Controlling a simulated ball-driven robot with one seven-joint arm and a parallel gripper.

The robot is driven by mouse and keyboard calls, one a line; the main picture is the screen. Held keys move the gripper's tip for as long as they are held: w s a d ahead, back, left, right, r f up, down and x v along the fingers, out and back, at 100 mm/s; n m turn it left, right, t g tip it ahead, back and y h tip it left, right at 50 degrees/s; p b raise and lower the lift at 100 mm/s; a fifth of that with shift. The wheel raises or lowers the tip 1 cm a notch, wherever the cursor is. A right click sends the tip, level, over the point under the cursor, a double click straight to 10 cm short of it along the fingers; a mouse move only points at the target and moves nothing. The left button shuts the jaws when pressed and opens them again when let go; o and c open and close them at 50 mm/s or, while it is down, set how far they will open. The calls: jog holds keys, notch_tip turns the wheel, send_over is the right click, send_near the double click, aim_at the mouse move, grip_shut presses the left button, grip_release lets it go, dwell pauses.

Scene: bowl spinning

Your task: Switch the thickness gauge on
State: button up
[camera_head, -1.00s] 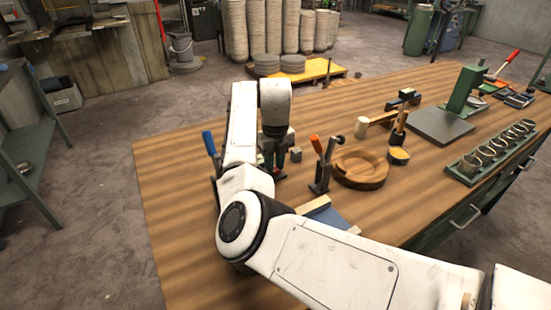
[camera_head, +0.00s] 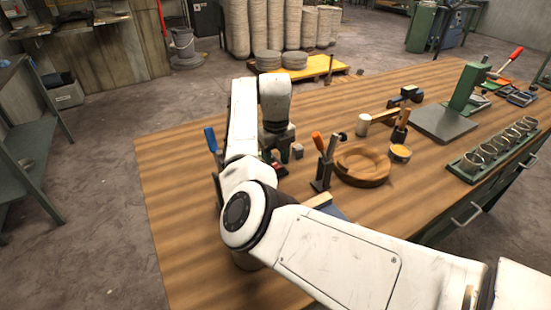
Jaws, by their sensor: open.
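My gripper (camera_head: 275,155) is at the end of my white arm, pointing down over the left part of the wooden workbench. Its fingers look dark and small, and the arm hides part of them. A small dark item with a bit of red (camera_head: 281,169) shows just below the fingers. It may be the thickness gauge, but it is too small and covered to be sure. Its switch and display cannot be made out. I cannot tell whether the fingers touch it. Nothing is visibly held.
Right of my gripper stand a small grey block (camera_head: 298,151), an orange-handled clamp (camera_head: 322,165) and a wooden bowl (camera_head: 362,168). A blue-handled tool (camera_head: 211,141) stands left, partly behind my arm. A yellow-filled cup (camera_head: 400,153) and a green press (camera_head: 466,90) are farther right. The bench's left end is clear.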

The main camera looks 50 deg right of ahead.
aim_at(275, 165)
notch_tip(275, 165, up, 11)
jog(key=shift+b, duration=0.35)
jog(key=shift+w, duration=0.1)
dwell(0.5)
